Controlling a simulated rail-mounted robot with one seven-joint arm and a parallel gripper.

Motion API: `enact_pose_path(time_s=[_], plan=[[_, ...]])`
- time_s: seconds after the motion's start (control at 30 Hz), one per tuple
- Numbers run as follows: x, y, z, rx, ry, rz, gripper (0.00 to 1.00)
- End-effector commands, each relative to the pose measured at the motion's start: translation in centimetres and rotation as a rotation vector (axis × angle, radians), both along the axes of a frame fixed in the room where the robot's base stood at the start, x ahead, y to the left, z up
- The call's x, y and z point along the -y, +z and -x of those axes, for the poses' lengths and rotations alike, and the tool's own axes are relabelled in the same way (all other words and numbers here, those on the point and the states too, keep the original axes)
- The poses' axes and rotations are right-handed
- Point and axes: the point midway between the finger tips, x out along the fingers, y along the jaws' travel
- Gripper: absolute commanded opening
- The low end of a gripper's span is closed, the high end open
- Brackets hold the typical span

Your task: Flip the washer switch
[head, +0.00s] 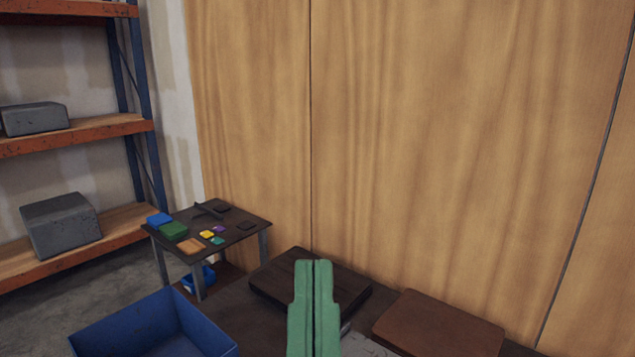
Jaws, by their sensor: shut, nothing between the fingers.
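My gripper (314,268) shows at the bottom centre of the head view as two green fingers pointing up in the picture. The fingers are pressed together with nothing between them. I cannot make out a washer switch or a flanged pipe in this view. The fingers hide part of a dark wooden board (283,279) behind them.
A reddish-brown board (437,325) lies to the right of my gripper. A blue bin (150,327) stands at the lower left. A small dark table (192,214) holds several coloured blocks. Orange-and-blue shelving (137,85) stands at left; a wooden panel wall (430,130) closes the back.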

Motion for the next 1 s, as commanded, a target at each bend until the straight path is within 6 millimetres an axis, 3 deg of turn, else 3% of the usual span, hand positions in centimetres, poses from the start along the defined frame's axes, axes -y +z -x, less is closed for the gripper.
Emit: enact_pose_path(time_s=[0.03,0.1,0.2,0.3,0.93,1.0], plan=[[0.0,5.5,0.0,-0.001,0.002,-0.001,0.00],[-0.1,8.4,0.0,-0.002,0.003,-0.003,0.00],[-0.1,11.2,-0.1,-0.003,0.006,-0.005,0.00],[-0.1,12.6,-0.1,-0.003,0.007,-0.005,0.00],[-0.1,12.5,-0.1,-0.004,0.007,-0.007,0.00],[-0.2,11.7,-0.6,-0.019,0.011,-0.013,0.00]])
